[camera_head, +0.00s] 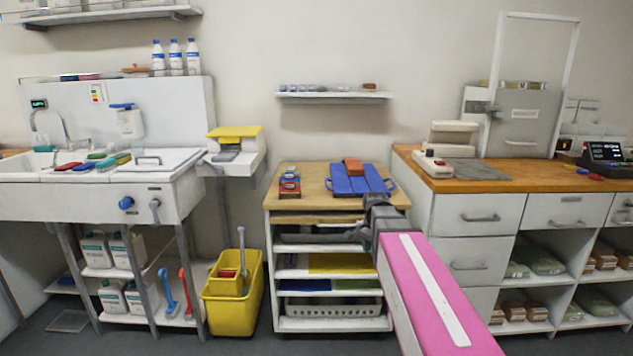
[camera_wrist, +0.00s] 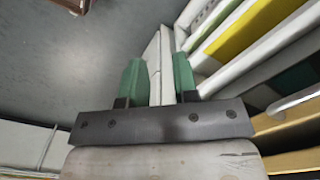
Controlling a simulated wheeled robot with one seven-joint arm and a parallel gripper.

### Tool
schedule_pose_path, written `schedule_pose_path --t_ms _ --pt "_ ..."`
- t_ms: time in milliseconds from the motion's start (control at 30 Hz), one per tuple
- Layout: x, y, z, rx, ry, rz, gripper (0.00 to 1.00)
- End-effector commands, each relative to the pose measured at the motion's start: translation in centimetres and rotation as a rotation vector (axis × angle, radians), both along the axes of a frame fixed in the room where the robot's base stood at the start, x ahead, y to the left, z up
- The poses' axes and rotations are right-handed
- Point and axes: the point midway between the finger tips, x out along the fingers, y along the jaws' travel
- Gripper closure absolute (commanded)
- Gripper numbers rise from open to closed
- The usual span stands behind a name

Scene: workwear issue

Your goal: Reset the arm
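My arm, with a pink link, reaches in from the lower right in the head view. My gripper (camera_head: 352,235) is in front of the wooden-topped shelf unit (camera_head: 318,205), near its right side and just below the top. In the wrist view my gripper (camera_wrist: 158,82) shows two green fingers standing apart with nothing held between them. The wrist view looks past the fingers to the grey floor and shelf edges.
A yellow bucket (camera_head: 238,312) stands on the floor to the left. A drawer counter (camera_head: 476,216) stands close on the right. A wall shelf (camera_head: 333,95) hangs above.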

Motion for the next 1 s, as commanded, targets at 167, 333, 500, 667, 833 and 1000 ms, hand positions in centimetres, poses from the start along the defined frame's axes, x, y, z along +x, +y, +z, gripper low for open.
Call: schedule_pose_path --t_ms 167,333,500,667,833,1000 --pt "-4.5 0.0 -5.7 0.000 0.003 0.258 0.72" --pt "-8.4 0.0 -10.2 -0.001 0.001 0.506 0.72" --pt "-11.7 0.0 -13.5 -0.001 0.000 0.712 0.72" --pt "-13.3 0.0 -15.0 -0.002 -0.002 0.821 0.72" --pt "-13.5 0.0 -15.3 -0.004 -0.005 0.852 0.72" --pt "-13.5 0.0 -15.3 -0.003 -0.004 0.851 0.72"
